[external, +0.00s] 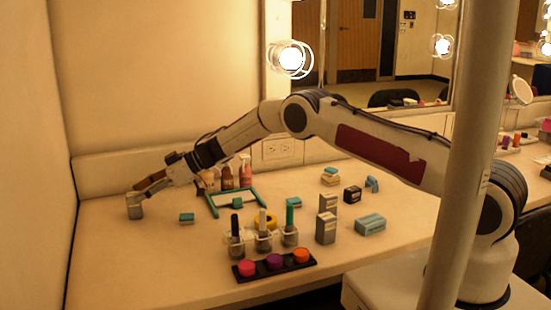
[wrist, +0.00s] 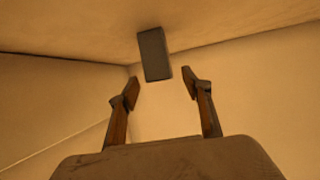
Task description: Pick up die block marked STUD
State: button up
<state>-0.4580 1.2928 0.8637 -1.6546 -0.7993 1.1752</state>
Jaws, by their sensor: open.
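No STUD marking can be read on any block in either view. A grey block (external: 135,210) stands at the far left of the counter, near the wall. In the wrist view a dark grey block (wrist: 154,54) shows just beyond my fingertips, with no marking readable on it. My gripper (external: 142,186) is at the far left, above and close to the grey block. In the wrist view my gripper (wrist: 161,84) is open, with nothing between its two brown fingers. Other block-like pieces are two grey blocks (external: 326,228) and a black block (external: 352,194) right of the middle.
A small teal block (external: 187,217) lies right of my gripper. A teal frame (external: 212,207), clear cups with upright brushes (external: 263,242) and a black tray of coloured pots (external: 240,271) fill the middle. A larger teal block (external: 370,224) lies right. The front left counter is clear.

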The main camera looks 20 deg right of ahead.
dwell(0.5)
grip_shut()
jog(key=shift+a+r, duration=0.1)
jog(key=shift+r, duration=0.1)
notch_tip(320, 180, up, 10)
dwell(0.7)
jog(key=shift+f, duration=0.15)
